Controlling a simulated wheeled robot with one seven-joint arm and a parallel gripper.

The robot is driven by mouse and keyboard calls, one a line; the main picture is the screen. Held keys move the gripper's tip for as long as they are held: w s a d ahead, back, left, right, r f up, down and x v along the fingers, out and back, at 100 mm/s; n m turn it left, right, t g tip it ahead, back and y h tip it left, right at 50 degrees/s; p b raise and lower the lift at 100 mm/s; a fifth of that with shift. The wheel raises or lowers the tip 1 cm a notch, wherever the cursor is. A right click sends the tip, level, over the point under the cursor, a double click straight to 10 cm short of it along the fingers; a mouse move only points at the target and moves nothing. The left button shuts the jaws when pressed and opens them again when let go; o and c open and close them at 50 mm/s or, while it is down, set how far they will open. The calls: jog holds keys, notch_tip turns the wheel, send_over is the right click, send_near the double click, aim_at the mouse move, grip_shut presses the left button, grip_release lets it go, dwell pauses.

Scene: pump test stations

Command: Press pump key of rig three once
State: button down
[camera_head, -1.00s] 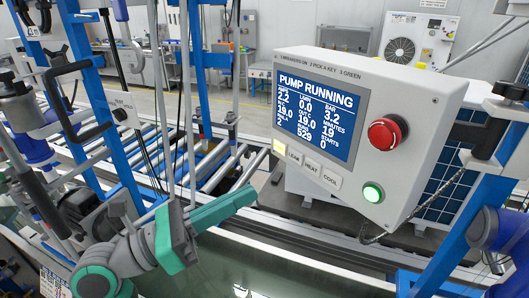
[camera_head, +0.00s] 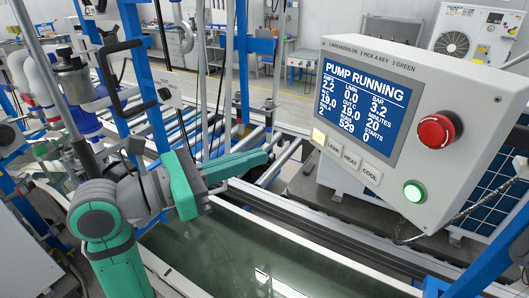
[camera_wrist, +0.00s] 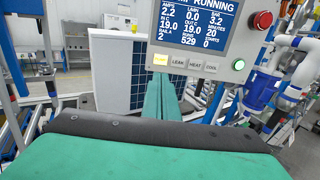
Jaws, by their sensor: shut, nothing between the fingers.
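A white control box (camera_head: 440,75) stands at the right in the head view. Its blue screen (camera_head: 360,110) reads PUMP RUNNING. Below the screen is a row of keys: a lit yellow one (camera_head: 319,135) at the left end, then LEAK (camera_head: 334,145), HEAT (camera_head: 352,159) and COOL (camera_head: 371,173). The lit key's label is unreadable. My green gripper (camera_head: 264,156) is shut and empty, left of the keys and apart from them in the head view. In the wrist view its fingertips (camera_wrist: 161,80) show just below the lit key (camera_wrist: 161,60). No rig number is readable.
The box also carries a red mushroom button (camera_head: 436,132) and a lit green button (camera_head: 414,191). A glass-topped tank (camera_head: 230,250) lies below my arm. Blue frame posts (camera_head: 140,60), a black handle (camera_head: 110,75) and hanging hoses crowd the left side.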

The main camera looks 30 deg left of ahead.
jog(key=x, duration=1.2)
jog(key=shift+w+d, duration=0.1)
jog(key=shift+w, duration=0.25)
jog(key=shift+s, duration=0.1)
jog(key=shift+x, duration=0.95)
jog(key=shift+s+d, duration=0.1)
jog(key=shift+s, duration=0.05)
jog(key=shift+s+a, duration=0.15)
jog(key=shift+a, duration=0.05)
send_near(318, 137)
jog(key=v, duration=0.5)
jog(key=shift+s+a, duration=0.15)
jog(key=shift+s, duration=0.25)
